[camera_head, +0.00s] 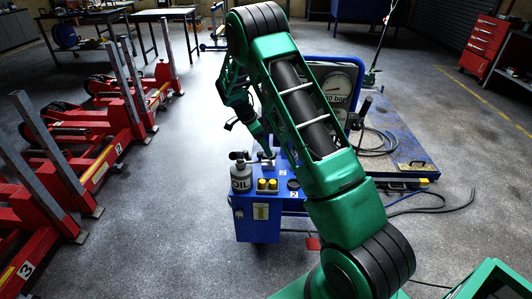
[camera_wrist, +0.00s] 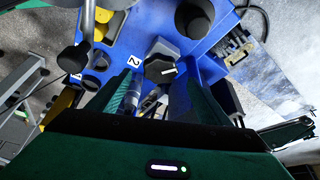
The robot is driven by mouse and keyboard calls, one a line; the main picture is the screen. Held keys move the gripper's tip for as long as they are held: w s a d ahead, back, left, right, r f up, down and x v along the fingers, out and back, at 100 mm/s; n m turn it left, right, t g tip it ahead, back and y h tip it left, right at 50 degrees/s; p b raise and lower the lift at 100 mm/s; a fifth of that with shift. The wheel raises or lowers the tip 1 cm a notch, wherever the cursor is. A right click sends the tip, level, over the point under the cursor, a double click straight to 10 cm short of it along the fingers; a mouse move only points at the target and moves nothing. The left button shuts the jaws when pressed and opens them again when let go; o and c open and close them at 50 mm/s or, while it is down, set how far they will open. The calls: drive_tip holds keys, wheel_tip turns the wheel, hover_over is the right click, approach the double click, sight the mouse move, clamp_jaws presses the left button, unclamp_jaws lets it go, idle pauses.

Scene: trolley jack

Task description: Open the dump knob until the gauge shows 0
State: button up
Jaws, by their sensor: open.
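In the wrist view, a dark faceted knob (camera_wrist: 161,66) with a white pointer mark sits on the blue panel, near a "2" label. My gripper (camera_wrist: 164,88) is open. Its two dark green fingers point at the knob's area, one to each side; I cannot tell whether they touch it. In the head view, the round gauge (camera_head: 338,84) with a pale dial stands behind my arm. The arm covers its left part, and the needle's reading is too small to tell.
Red trolley jacks (camera_head: 85,185) line the left. Hoses (camera_head: 440,205) lie on the floor at right, beside a blue platform (camera_head: 398,150). The floor in front of the unit is mostly clear.

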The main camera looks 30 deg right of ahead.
drive_tip(key=shift+x, duration=2.4)
drive_tip(key=shift+a, duration=0.1)
drive_tip(key=c, duration=1.1)
